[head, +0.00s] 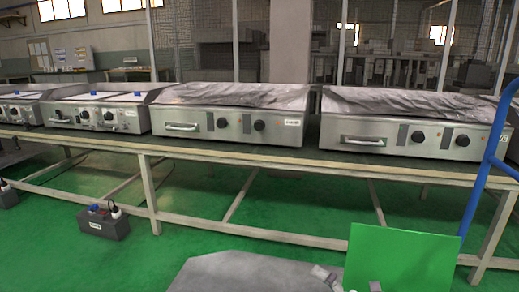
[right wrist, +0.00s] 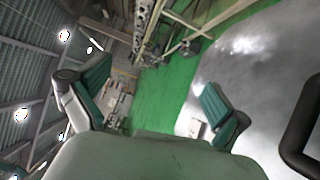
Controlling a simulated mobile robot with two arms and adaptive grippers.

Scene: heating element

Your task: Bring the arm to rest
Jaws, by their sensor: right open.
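My right gripper (right wrist: 155,78) shows in the right wrist view with its two green-padded fingers spread wide apart. Nothing is between them, and the green floor shows in the gap. The right gripper cannot be made out in the head view. My left gripper is in neither view. Two large steel heating units (head: 235,112) (head: 405,122) with wrinkled grey covers stand on the long bench in the head view, apart from any gripper.
The long bench (head: 290,156) crosses the head view. More steel units (head: 97,110) stand on its left. A blue tube (head: 490,150) rises at the right. A green panel (head: 400,258) and grey surface (head: 250,272) are at the bottom. A dark box (head: 104,222) sits on the floor.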

